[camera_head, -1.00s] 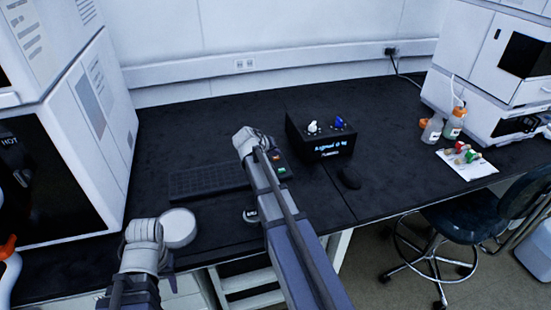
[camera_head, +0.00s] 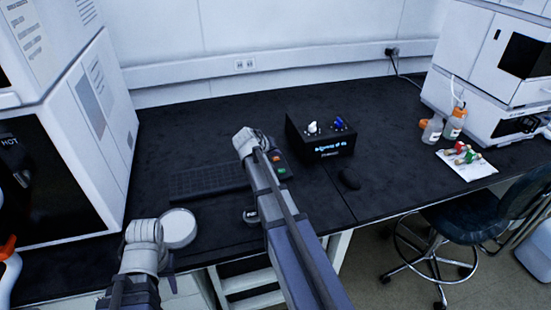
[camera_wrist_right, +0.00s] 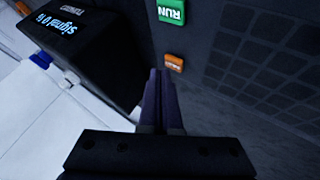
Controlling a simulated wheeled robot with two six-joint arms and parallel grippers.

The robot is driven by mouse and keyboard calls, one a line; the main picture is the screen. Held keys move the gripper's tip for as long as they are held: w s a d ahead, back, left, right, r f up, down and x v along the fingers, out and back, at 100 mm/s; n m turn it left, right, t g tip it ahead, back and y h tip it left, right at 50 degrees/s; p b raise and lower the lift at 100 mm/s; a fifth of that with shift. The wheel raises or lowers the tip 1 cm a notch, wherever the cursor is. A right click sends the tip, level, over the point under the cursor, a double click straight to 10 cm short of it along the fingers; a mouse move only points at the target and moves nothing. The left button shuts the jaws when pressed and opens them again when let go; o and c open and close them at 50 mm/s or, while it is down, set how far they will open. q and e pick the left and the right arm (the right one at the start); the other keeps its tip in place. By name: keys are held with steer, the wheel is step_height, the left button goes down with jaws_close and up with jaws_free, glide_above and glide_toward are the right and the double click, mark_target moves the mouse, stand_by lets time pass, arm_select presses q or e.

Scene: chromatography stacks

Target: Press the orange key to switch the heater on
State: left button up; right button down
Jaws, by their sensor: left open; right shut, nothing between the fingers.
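The orange key (camera_wrist_right: 174,63) shows in the right wrist view as a small orange block on a dark panel, near the green RUN key (camera_wrist_right: 171,11). In the head view the orange key (camera_head: 276,158) lies just right of my right wrist, with the green key (camera_head: 282,170) nearer. My right gripper (camera_wrist_right: 166,73) is shut and empty. Its tips appear right beside the orange key; I cannot tell whether they touch it. In the head view its fingers are hidden behind the wrist. My left gripper (camera_head: 143,240) is open at the lower left, its fingers mostly hidden, away from the keys.
A black box (camera_head: 318,138) with a lit display and white and blue knobs stands right of the keys. A dark keyboard (camera_head: 205,181) lies left, a mouse (camera_head: 349,179) right. A round white dish (camera_head: 178,228) is near my left gripper. Bottles (camera_head: 453,123) stand farther right.

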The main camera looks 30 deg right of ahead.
mark_target(275, 160)
steer(key=shift+f, duration=0.1)
stand_by(0.5)
steer(key=shift+f+b, duration=0.35)
steer(key=shift+b, duration=0.1)
steer(key=shift+r, duration=0.1)
stand_by(0.3)
steer(key=shift+r+p, duration=0.4)
steer(key=shift+p, duration=0.05)
steer(key=shift+r, duration=0.1)
step_height(275, 160, up, 6)
steer(key=p, duration=0.6)
